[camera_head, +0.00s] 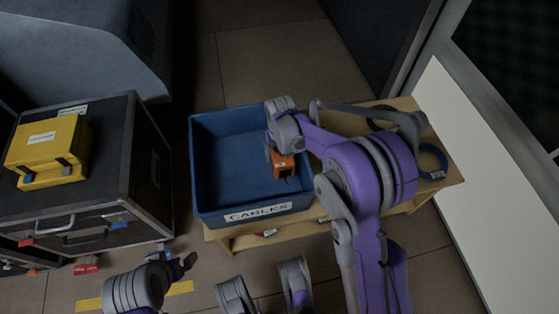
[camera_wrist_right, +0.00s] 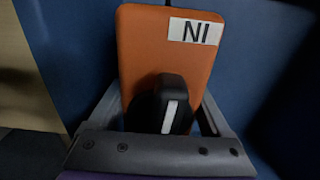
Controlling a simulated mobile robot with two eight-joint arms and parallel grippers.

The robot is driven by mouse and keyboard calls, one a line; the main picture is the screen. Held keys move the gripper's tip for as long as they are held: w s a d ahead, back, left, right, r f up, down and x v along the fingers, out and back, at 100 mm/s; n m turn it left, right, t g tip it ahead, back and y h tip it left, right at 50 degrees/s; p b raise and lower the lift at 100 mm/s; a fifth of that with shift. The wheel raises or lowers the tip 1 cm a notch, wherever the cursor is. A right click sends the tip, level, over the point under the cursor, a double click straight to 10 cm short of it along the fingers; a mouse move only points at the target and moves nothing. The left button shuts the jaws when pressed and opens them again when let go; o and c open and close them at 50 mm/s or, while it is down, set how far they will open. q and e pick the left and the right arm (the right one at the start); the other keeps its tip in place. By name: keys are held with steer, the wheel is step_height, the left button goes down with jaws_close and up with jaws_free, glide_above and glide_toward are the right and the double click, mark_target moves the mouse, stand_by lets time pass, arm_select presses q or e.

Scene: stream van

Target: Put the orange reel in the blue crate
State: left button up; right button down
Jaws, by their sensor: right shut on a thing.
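The orange reel (camera_head: 281,168) shows as a flat orange body with a white label and a black knob. My right gripper (camera_head: 280,146) is shut on it and holds it over the right part of the blue crate (camera_head: 204,188), which is labelled CABLES. In the right wrist view the orange reel (camera_wrist_right: 140,50) sits between the fingers, with blue surfaces behind it. Whether it touches the crate floor cannot be told.
The crate stands on a wooden bench (camera_head: 440,185) with a blue cable coil (camera_head: 432,160) at its right. A black flight case (camera_head: 120,160) with a yellow case (camera_head: 48,150) on top stands at the left. A white panel (camera_head: 470,160) borders the right.

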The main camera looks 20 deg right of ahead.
step_height(320, 180, down, 4)
steer(key=shift+f+b, duration=0.1)
steer(key=shift+b, duration=0.4)
steer(key=shift+f, duration=0.15)
jaws_free()
